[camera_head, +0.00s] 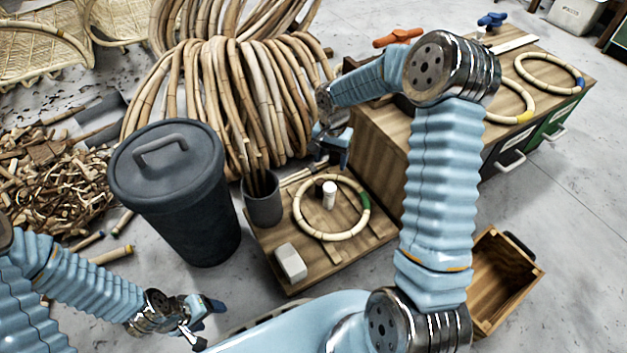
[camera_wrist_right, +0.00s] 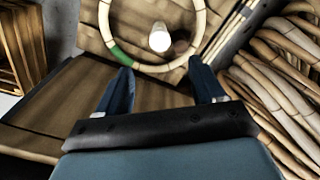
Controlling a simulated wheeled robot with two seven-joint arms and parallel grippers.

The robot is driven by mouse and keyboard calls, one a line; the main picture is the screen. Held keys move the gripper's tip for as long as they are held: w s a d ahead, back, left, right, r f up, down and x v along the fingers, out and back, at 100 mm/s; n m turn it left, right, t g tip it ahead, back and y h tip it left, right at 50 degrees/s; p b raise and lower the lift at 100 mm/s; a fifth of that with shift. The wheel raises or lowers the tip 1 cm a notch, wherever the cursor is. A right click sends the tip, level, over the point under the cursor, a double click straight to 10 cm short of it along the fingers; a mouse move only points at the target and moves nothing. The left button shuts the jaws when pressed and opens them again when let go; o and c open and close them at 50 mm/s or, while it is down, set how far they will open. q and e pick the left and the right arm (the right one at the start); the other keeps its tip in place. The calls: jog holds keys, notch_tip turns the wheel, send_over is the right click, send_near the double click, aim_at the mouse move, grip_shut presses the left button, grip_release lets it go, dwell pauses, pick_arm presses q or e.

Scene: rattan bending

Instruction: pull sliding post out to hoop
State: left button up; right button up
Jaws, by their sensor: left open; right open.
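The white post (camera_head: 329,195) stands upright on a low wooden board (camera_head: 272,243), inside a rattan hoop with a green band (camera_head: 322,236). The post seems apart from the hoop's ring, nearer its far side. In the right wrist view the post (camera_wrist_right: 160,38) and the hoop (camera_wrist_right: 106,27) lie beyond the fingertips. My right gripper (camera_head: 338,152) is open and empty, above the board's far edge. It also shows in the right wrist view (camera_wrist_right: 164,76), with its fingers spread. My left gripper (camera_head: 208,320) is open and empty at the lower left, away from the board.
A dark lidded bin (camera_head: 175,200) is to the left, bundled rattan (camera_head: 195,95) behind. A wooden cabinet (camera_head: 378,165) bearing two hoops stands right, an open crate (camera_head: 505,275) below it.

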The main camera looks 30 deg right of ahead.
aim_at(329, 188)
jog(key=f+b, duration=0.1)
jog(key=f, duration=0.5)
jog(key=f+b, duration=0.1)
jog(key=f, duration=0.6)
jog(key=shift+w+d+f, duration=0.15)
jog(key=shift+d+f, duration=0.05)
jog(key=shift+c, duration=0.3)
grip_shut()
